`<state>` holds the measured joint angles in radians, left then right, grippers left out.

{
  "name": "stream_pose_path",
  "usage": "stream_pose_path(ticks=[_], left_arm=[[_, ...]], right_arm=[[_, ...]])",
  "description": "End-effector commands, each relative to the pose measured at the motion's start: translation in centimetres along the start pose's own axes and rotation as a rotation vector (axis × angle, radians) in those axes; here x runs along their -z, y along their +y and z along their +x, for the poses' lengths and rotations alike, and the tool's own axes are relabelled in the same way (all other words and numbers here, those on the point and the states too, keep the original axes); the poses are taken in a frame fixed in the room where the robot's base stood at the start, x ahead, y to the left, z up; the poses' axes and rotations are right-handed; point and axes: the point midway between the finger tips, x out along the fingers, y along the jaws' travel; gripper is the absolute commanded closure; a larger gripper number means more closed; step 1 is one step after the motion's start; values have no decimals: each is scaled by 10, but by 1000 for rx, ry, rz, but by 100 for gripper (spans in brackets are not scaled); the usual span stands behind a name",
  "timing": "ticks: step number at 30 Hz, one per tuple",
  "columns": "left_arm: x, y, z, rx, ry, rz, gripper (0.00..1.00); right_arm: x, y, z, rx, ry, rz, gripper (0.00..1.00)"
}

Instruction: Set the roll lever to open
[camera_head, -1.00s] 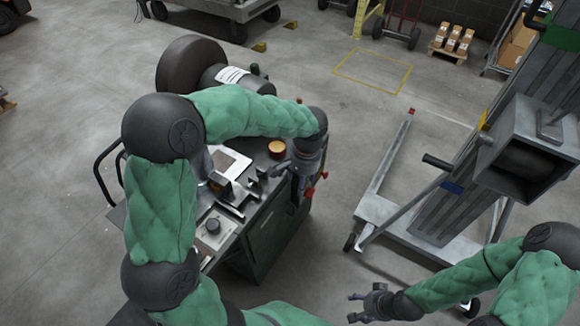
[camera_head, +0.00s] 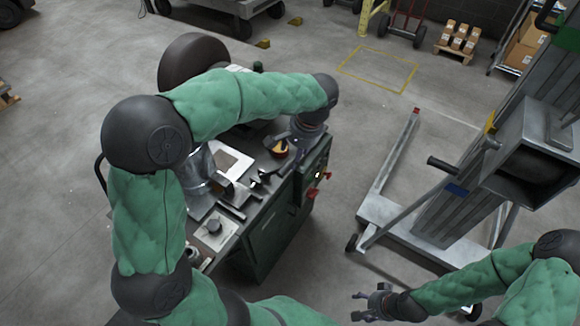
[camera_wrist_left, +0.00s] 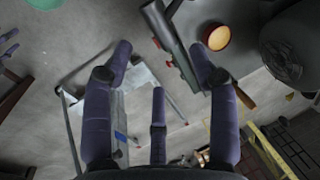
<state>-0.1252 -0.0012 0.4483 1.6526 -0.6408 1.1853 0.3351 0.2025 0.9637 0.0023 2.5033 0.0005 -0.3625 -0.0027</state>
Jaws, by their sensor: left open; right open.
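The green forming machine (camera_head: 262,238) stands at the centre left of the head view. Two red knobs (camera_head: 314,192) stick out from its right-hand face, and red knobs (camera_wrist_left: 156,43) also show along its dark edge in the left wrist view. I cannot tell which of these, if any, is the roll lever. My left gripper (camera_head: 296,134) is open and empty above the machine's right end, apart from the red knobs. Its spread fingers (camera_wrist_left: 162,68) fill the wrist view. My right gripper (camera_head: 364,302) is open and empty in free space at the lower right.
An orange-topped round part (camera_head: 279,149) sits on the machine top, partly covered by my left fingers. A grey lift stand (camera_head: 425,235) with long floor legs is at the right. A large dark roll (camera_head: 190,62) stands behind. The floor between machine and stand is clear.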

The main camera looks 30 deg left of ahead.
Motion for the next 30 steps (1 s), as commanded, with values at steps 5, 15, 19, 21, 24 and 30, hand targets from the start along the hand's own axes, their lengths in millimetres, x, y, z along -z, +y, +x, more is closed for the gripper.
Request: stream_pose_path(ticks=[5,15,19,21,24,30], left_arm=[[-1,1,37,1,-5,1,41],[0,0,81,0,-2,0,41],[0,0,86,0,-2,0,41],[0,0,87,0,-1,1,41],[0,0,87,0,-1,0,41],[0,0,87,0,-1,0,64]], right_arm=[[0,5,14,0,0,0,41],[1,10,28,0,0,0,41],[1,10,29,0,0,0,41],[1,10,29,0,0,0,41],[1,10,29,0,0,0,41],[1,10,29,0,0,0,41]])
